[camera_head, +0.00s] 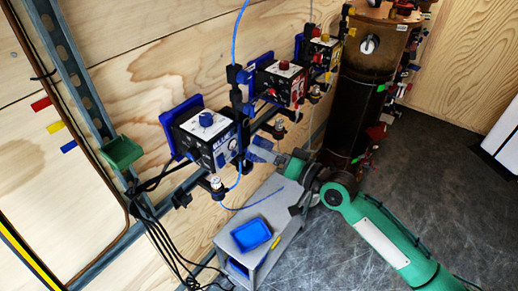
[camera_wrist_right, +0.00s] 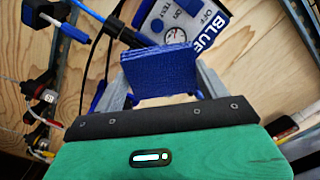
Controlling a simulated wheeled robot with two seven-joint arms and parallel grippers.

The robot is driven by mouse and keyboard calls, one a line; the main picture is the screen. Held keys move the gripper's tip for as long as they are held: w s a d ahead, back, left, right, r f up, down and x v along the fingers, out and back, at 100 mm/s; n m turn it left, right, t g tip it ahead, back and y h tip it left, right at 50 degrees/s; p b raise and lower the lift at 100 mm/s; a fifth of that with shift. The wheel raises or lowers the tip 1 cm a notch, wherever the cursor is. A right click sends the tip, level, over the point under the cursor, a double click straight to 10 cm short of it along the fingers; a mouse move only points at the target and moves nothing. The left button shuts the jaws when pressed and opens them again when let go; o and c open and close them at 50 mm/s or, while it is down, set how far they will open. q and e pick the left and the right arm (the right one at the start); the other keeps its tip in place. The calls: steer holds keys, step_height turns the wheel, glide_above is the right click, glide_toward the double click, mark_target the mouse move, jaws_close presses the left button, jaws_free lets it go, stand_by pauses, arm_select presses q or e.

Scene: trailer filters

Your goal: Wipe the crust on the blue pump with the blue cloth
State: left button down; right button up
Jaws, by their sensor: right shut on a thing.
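The blue pump (camera_head: 206,132) is a box with a blue knob, a gauge and a "BLUE" label, mounted on the wall rail left of centre. Its labelled face (camera_wrist_right: 200,22) also shows in the right wrist view, beyond the cloth. My right gripper (camera_head: 263,156) is just right of the pump, shut on the folded blue cloth (camera_wrist_right: 158,72). The cloth stands between the two fingers and covers part of the pump in the wrist view. I cannot tell whether cloth and pump touch. I cannot make out the crust. My left gripper is not in view.
Pumps with red (camera_head: 281,81) and yellow (camera_head: 323,52) parts sit farther along the rail. A brown cylinder (camera_head: 355,105) stands behind my right arm. A grey cart (camera_head: 275,212) with a blue tray (camera_head: 251,233) stands below. Cables hang left; floor at right is clear.

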steer(key=shift+s+d, duration=0.25)
steer(key=shift+d, duration=0.1)
steer(key=v, duration=0.3)
stand_by(0.4)
stand_by(0.4)
